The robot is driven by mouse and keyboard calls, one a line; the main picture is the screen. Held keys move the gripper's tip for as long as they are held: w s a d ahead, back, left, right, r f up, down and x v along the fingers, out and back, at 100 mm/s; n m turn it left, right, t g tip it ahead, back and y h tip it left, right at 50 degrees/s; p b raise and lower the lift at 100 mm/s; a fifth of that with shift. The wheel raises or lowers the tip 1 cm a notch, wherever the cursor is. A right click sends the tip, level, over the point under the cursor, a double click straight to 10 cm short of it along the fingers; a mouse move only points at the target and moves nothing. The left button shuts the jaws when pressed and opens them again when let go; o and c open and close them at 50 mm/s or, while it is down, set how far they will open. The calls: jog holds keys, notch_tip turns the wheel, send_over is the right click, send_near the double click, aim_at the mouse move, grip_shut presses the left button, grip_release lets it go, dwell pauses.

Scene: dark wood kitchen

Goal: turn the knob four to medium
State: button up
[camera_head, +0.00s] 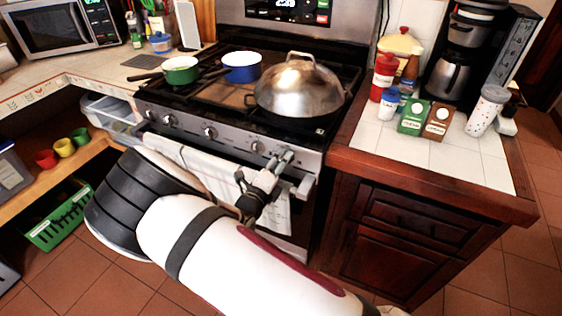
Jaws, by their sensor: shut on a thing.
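The stove's front panel (232,138) carries a row of silver knobs, several of them in plain view left of my gripper, such as the nearest bare knob (257,147). My gripper (285,156) reaches up to the right end of this row. It is shut on the rightmost knob, which its fingers mostly hide. I cannot read the knob's setting or any number on the panel.
A large domed lid (299,88) covers a pan on the right burners. A green pot (181,70) and a blue pot (241,67) stand further left. A white towel (205,167) hangs on the oven handle below the knobs, close to my arm.

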dwell(0.3)
jog(key=o, duration=1.2)
jog(key=shift+c, duration=0.2)
jog(key=shift+s, duration=0.1)
jog(key=v, duration=1.2)
